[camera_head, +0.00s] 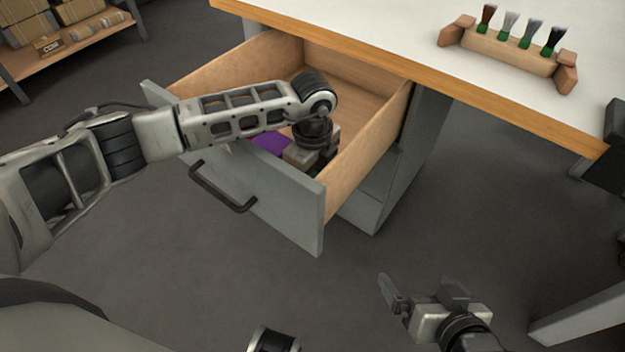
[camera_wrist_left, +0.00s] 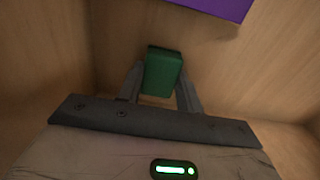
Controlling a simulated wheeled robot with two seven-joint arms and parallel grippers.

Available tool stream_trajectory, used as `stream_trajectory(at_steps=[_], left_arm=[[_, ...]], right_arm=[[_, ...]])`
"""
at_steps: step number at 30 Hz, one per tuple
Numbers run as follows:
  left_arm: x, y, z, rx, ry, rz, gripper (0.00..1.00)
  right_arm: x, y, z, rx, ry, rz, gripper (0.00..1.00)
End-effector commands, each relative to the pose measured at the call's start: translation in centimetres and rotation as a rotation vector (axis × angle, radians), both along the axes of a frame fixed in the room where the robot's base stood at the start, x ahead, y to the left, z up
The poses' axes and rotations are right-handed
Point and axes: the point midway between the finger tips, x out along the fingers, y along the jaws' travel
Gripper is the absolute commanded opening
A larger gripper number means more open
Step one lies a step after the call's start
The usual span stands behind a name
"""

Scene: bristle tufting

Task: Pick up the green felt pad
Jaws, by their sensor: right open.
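The green felt pad (camera_wrist_left: 162,72) is a small dark green block in the left wrist view. It lies between the two grey fingers of my left gripper (camera_wrist_left: 162,92), with a finger close along each side. I cannot tell whether the fingers press on it. In the head view my left gripper (camera_head: 310,158) reaches down into the open drawer (camera_head: 365,150), and the green pad is hidden there. My right gripper (camera_head: 425,290) is open and empty above the floor at the lower right.
A purple pad (camera_head: 270,145) lies in the drawer by the left gripper. The drawer's grey front has a dark handle (camera_head: 222,187). On the white tabletop (camera_head: 400,30) a wooden rack (camera_head: 510,52) holds several brushes. A shelf with boxes (camera_head: 75,40) stands at the upper left.

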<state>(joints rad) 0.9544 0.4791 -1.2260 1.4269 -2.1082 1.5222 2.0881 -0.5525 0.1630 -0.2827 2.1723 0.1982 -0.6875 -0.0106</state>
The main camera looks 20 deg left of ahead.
Motion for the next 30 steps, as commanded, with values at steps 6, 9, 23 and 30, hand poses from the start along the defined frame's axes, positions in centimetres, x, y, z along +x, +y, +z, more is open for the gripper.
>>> stream_trajectory(at_steps=[6,9,23,30], left_arm=[[0.0,0.0,0.0,0.000,-0.001,0.000,0.14],[0.0,0.0,0.5,-0.001,-0.002,-0.001,0.14],[0.1,0.0,8.6,-0.001,-0.004,-0.001,0.14],[0.0,0.0,10.1,-0.001,0.000,0.000,0.14]], right_arm=[[-0.1,0.0,0.0,-0.001,0.002,0.000,1.00],[-0.1,0.0,0.1,-0.001,0.003,0.001,1.00],[-0.6,-0.7,1.9,-0.015,-0.006,-0.016,1.00],[-0.4,-0.9,2.8,-0.010,-0.032,-0.030,1.00]])
